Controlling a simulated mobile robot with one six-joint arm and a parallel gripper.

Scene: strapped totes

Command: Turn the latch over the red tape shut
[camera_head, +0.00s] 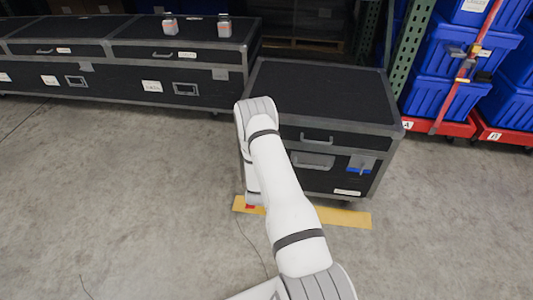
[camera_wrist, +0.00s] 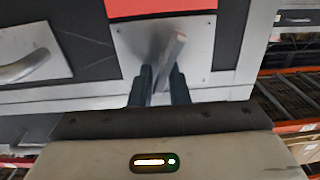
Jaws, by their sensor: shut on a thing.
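The red tape (camera_wrist: 160,7) runs along the top of the wrist view, beside a metal latch plate (camera_wrist: 200,45). A slanted metal latch lever (camera_wrist: 172,58) stands out from this plate. My gripper (camera_wrist: 158,85) has its two dark fingers close on either side of the lever, shut on it. In the head view my arm hides the gripper and this latch on the left front of the black case (camera_head: 330,92).
A second latch with blue tape (camera_head: 360,168) is on the right of the case front, past a recessed handle (camera_head: 313,160). Yellow floor tape (camera_head: 345,217) lies before the case. Blue totes (camera_head: 440,90) stand at right on red dollies. Open concrete floor lies left.

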